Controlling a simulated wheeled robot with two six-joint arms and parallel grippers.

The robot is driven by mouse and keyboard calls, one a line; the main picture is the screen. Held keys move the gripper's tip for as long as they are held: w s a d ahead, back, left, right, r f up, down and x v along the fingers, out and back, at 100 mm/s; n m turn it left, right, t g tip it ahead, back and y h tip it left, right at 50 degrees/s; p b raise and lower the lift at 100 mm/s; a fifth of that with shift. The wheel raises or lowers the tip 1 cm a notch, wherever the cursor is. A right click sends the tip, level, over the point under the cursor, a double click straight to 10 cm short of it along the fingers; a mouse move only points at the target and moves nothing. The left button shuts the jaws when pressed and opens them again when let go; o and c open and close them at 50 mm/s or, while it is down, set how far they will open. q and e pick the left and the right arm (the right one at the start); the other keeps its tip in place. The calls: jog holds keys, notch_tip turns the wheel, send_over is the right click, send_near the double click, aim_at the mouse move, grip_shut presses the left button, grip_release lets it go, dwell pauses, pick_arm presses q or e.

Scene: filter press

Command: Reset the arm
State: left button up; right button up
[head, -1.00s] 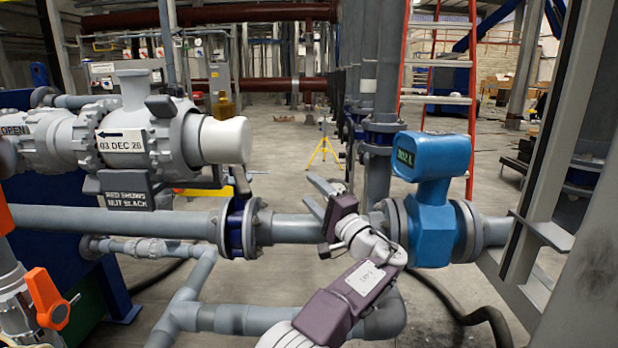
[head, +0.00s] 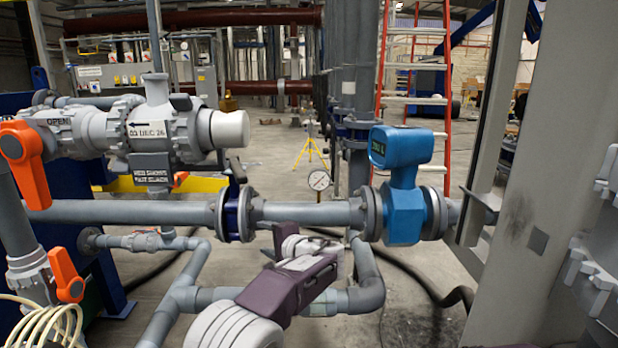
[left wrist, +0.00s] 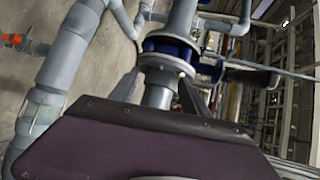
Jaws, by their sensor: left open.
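My left arm comes in from the lower middle of the head view. Its purple and white left gripper (head: 292,240) is in front of the horizontal grey pipe (head: 300,212), between the blue flanged valve (head: 235,215) and the blue flow meter (head: 404,190). The jaws are open, and I see nothing between them. The fingers are partly hidden by the wrist. In the left wrist view the purple gripper body fills the bottom, with grey fingers (left wrist: 205,98) ahead of it below a blue flange (left wrist: 170,48). My right gripper is in no view.
A large grey valve (head: 165,130) and orange handles (head: 25,160) are at left. A lower grey pipe (head: 215,297) runs beneath the gripper. A grey column (head: 560,180) stands at right. Open floor lies behind the pipes.

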pick_arm(q)
jog(key=s+a+f+n+g+h, duration=0.2)
jog(key=s+a+f+g, duration=0.2)
jog(key=s+f, duration=0.4)
jog(key=s+a+f+n+g+h, duration=0.1)
jog(key=s+a+f+g+h, duration=0.25)
jog(key=s+f, duration=0.4)
jog(key=s+f+n+g+h, duration=0.15)
jog(key=s+f+n, duration=0.25)
jog(key=s, duration=0.6)
jog(key=s+f+n+g+h, duration=0.1)
jog(key=s+f+n+h, duration=0.3)
jog(key=s, duration=0.7)
notch_tip(320, 180, up, 20)
jog(key=y+p, duration=0.1)
jog(key=p, duration=1.9)
jog(key=shift+w+d, duration=0.35)
jog(key=shift+d, duration=0.1)
